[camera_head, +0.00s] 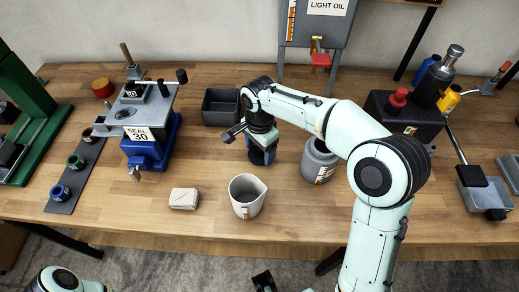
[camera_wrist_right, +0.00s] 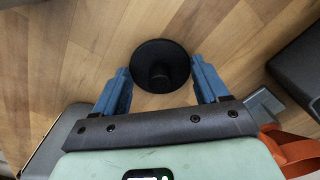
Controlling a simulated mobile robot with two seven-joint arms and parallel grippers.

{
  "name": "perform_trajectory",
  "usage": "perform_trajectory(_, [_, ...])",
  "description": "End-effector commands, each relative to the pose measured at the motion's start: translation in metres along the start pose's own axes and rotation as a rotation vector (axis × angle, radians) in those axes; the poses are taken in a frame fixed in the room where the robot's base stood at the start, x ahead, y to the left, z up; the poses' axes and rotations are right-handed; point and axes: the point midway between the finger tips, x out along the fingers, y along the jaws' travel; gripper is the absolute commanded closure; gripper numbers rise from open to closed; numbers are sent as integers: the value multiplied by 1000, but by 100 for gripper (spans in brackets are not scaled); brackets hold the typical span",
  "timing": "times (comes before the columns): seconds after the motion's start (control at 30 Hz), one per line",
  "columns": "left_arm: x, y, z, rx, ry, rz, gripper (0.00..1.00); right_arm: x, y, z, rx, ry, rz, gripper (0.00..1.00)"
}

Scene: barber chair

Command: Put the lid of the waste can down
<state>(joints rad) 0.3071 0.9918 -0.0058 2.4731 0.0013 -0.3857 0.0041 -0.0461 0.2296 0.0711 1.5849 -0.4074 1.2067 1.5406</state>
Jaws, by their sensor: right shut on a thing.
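My right gripper (camera_head: 262,155) is over the middle of the bench in the head view, pointing down, with a dark thing between its blue fingers. In the right wrist view, the right gripper (camera_wrist_right: 162,88) is shut on a round black lid (camera_wrist_right: 160,52) with a short knob at its middle, above the wood. A grey round can (camera_head: 316,165) with a dark opening stands to the right of the gripper; I take it for the waste can. The arm partly hides it.
A grey jug (camera_head: 246,196) and a pale wrapped block (camera_head: 184,198) stand in front of the gripper. A dark square bin (camera_head: 221,107) is behind it. A blue sealing machine (camera_head: 150,140) is at left.

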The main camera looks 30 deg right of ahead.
Motion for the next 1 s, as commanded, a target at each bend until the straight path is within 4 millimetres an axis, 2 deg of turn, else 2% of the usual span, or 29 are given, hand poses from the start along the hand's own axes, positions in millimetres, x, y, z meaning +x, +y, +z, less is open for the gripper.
perform_trajectory(0.4, [2,-1,0,0,0,0,57,6,0,0,-1,0,-1,55])
perform_trajectory(0.43, [2,-1,0,0,0,0,57,6,0,0,0,0,-1,20])
perform_trajectory(0.5, [2,-1,0,0,0,0,57,6,0,0,-1,0,-1,1])
perform_trajectory(0.83, [0,0,0,0,0,0,57,2,0,0,0,0,-1,1])
perform_trajectory(1.0, [-4,1,0,0,1,0,57,-19,-1,0,0,0,-4,1])
